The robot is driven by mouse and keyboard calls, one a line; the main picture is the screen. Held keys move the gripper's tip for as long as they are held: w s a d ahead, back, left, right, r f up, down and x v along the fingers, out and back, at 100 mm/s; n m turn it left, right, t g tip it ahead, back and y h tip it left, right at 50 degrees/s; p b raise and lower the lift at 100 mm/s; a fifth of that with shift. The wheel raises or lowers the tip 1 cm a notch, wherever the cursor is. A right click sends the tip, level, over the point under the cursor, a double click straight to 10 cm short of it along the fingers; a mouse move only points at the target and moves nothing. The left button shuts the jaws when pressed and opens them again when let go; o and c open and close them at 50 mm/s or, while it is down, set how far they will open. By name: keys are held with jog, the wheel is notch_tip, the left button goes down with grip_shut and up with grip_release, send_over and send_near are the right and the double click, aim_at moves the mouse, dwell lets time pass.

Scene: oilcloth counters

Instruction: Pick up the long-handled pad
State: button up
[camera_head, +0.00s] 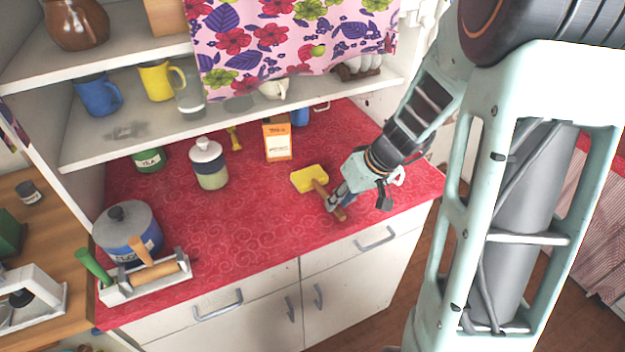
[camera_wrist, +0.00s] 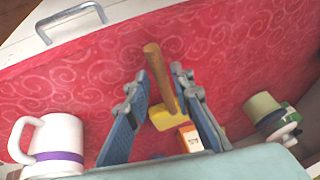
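The long-handled pad has a yellow head (camera_head: 309,179) and a wooden handle, and lies on the red counter. In the wrist view its handle (camera_wrist: 158,72) runs between my two fingers, and its yellow head (camera_wrist: 166,118) shows deeper between them. My gripper (camera_head: 337,199) is over the handle in the head view and hides part of it. In the wrist view my gripper (camera_wrist: 161,85) is open, with a finger on each side of the handle and gaps visible. I cannot tell how far above the counter the fingertips are.
An orange box (camera_head: 277,140) and a lidded jar (camera_head: 209,165) stand behind and left of the pad. A white mug (camera_wrist: 58,138) is left of my fingers in the wrist view. A blue pot (camera_head: 128,232) stands left; the shelf (camera_head: 230,118) overhangs behind. The counter's front middle is clear.

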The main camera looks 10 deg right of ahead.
jog(key=shift+x, duration=1.2)
jog(key=shift+c, duration=0.4)
grip_shut()
jog(key=shift+r, duration=0.25)
